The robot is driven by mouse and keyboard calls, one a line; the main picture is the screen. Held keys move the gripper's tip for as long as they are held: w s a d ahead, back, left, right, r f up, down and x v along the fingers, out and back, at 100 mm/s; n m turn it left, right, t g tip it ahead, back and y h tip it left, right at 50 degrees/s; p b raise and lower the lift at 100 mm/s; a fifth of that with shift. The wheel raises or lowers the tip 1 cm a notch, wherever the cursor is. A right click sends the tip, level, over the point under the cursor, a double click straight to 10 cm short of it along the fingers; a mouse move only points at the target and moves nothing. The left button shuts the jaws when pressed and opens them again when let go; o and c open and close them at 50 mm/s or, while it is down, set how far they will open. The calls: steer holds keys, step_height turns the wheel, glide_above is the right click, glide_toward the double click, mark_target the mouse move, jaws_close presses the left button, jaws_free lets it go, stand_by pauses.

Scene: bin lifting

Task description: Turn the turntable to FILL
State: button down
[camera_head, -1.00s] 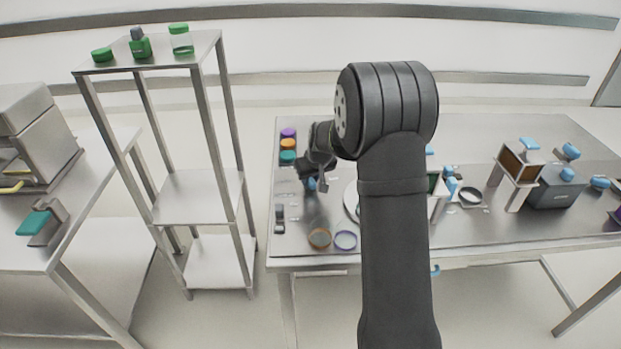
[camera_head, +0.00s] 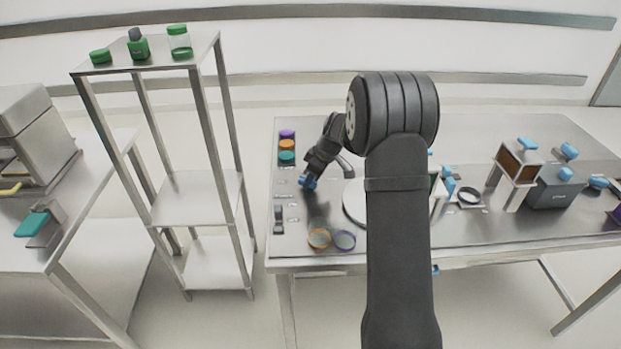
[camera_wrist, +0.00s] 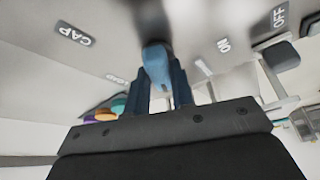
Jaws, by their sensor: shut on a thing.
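The turntable is a white disc (camera_head: 355,203) on the bench, mostly hidden behind my arm in the head view. My gripper (camera_head: 308,181) is low over the bench, left of the disc. In the wrist view its fingers (camera_wrist: 161,88) are shut on a blue handle (camera_wrist: 157,64), one finger on each side. A CAP label (camera_wrist: 76,34) is on the panel to the left of the handle. A smaller label (camera_wrist: 117,79) nearer the fingers is hard to read. I cannot make out a FILL label.
An ON label (camera_wrist: 224,45) and an OFF label (camera_wrist: 280,16) flank a dark switch (camera_wrist: 281,56). Two rings (camera_head: 331,240) lie at the front edge. A shelf rack (camera_head: 197,185) stands left of the bench.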

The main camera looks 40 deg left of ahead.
stand_by(0.5)
steer(key=c, duration=1.2)
jaws_free()
steer(key=shift+c, duration=0.2)
steer(key=v, duration=1.7)
steer(key=shift+w+r, duration=0.2)
steer(key=shift+r, duration=0.05)
steer(key=shift+a+f, duration=0.1)
steer(key=shift+a, duration=0.05)
steer(key=x, duration=1.7)
steer(key=shift+s+f, duration=0.2)
